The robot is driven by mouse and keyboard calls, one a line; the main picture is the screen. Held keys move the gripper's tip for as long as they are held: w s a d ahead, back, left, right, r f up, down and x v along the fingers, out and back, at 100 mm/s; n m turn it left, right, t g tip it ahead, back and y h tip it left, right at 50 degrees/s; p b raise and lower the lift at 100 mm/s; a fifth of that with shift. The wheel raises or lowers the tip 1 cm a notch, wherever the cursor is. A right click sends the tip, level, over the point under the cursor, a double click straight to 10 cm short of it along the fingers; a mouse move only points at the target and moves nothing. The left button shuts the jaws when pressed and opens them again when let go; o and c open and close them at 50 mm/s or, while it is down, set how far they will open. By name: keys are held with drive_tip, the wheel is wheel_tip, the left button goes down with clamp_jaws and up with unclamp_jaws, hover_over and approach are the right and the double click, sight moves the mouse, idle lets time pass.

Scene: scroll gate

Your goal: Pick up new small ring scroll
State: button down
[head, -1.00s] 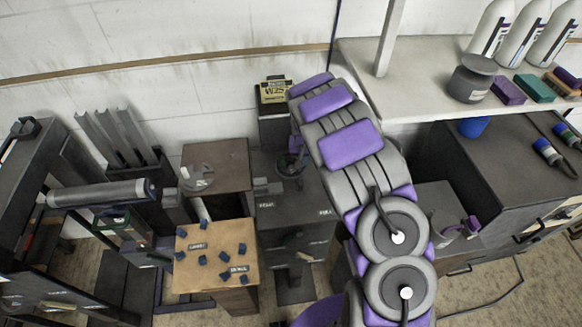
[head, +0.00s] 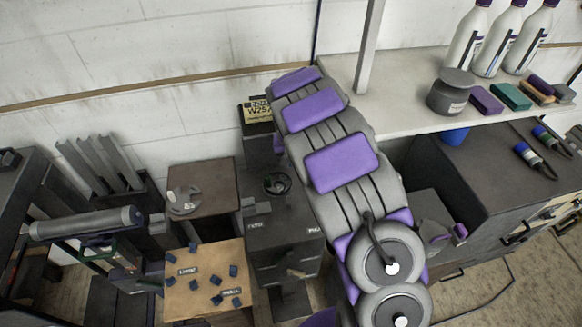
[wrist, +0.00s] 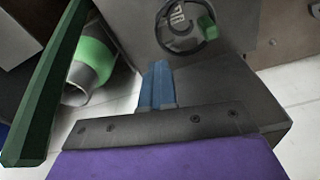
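I cannot pick out the small ring scroll with certainty in either view. Small grey ring-like parts (head: 185,200) lie on a brown box top in the head view. My arm reaches up and left across the head view, and its end hides my gripper there. In the wrist view, a purple body with a dark metal strip fills the bottom. Two narrow blue bars (wrist: 157,85) stand side by side just beyond it. I cannot tell whether they are my fingers, and I see nothing clearly held.
A dark handwheel (head: 277,184) sits on a grey machine; a handwheel with a green knob (wrist: 187,25) shows in the wrist view. A dark green bar (wrist: 45,85) and green-banded cylinder (wrist: 90,68) are left. A wooden board (head: 205,310) bears several blue pieces. Bottles (head: 505,42) stand on a shelf.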

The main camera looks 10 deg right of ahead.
drive_tip(key=c, duration=1.8)
unclamp_jaws()
drive_tip(key=shift+a, duration=0.15)
drive_tip(key=o, duration=1.4)
drive_tip(key=shift+r, duration=0.1)
drive_tip(key=shift+r, duration=0.15)
